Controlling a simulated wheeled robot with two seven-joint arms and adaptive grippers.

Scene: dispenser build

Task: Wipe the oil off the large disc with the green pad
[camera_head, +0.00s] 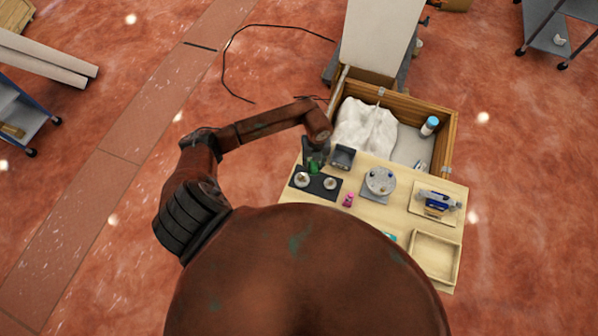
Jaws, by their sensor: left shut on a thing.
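My left gripper (315,158) points down over the left part of the wooden table, shut on the green pad (314,169). Most of the pad is hidden by the fingers. Just below it in the picture is a dark mat (317,191) with two pale round discs. The left one (302,180) looks a little larger and seems to be the large disc; the smaller disc (329,184) lies to its right. The pad is close to the large disc's upper right, but I cannot tell whether they touch. Oil is too small to make out. My right gripper is not in view.
A dark square box (343,156) stands close right of the gripper. A grey round fixture (380,181), a small pink item (348,200), a blue-and-grey device (437,201) and an empty wooden tray (435,279) are farther right. An open crate (450,135) with white cloth adjoins the table's back.

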